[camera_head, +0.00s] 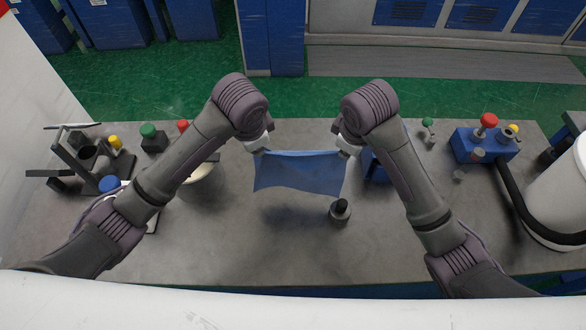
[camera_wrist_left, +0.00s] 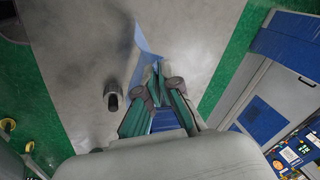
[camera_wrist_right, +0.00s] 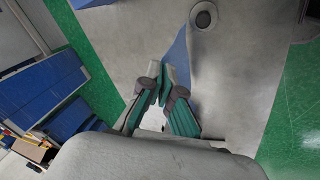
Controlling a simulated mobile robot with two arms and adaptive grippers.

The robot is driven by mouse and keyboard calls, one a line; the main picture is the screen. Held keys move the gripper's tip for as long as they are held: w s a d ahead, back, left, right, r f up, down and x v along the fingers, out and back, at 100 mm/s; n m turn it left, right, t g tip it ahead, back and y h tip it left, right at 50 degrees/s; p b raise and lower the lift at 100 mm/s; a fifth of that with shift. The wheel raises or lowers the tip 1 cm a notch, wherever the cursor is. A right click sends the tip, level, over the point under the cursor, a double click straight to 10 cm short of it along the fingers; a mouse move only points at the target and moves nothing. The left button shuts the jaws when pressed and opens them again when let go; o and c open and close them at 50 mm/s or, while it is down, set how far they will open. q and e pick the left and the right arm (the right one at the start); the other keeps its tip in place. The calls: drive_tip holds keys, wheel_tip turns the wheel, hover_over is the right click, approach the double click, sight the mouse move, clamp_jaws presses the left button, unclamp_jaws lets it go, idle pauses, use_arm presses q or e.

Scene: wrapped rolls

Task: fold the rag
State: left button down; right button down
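The blue rag (camera_head: 299,171) hangs stretched between my two grippers above the grey table, with its lower edge drooping. My left gripper (camera_head: 258,149) is at the rag's upper left corner. In the left wrist view its fingers (camera_wrist_left: 157,72) are closed together on the rag (camera_wrist_left: 146,40). My right gripper (camera_head: 345,148) is at the upper right corner. In the right wrist view its fingers (camera_wrist_right: 164,78) are closed on the rag (camera_wrist_right: 178,58). A shadow lies on the table below the rag, so it is held clear of the surface.
A small dark cylinder (camera_head: 340,210) stands on the grey table (camera_head: 270,250) just below the rag's right side. A pale round container (camera_head: 201,182) is partly behind my left arm. A blue box (camera_head: 375,167) is beside my right arm. The front middle of the table is clear.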

use_arm(q)
drive_tip(key=shift+s+r, duration=0.15)
drive_tip(key=shift+r, duration=0.35)
use_arm(e)
drive_tip(key=shift+s+r, duration=0.15)
drive_tip(key=shift+r, duration=0.3)
idle(0.4)
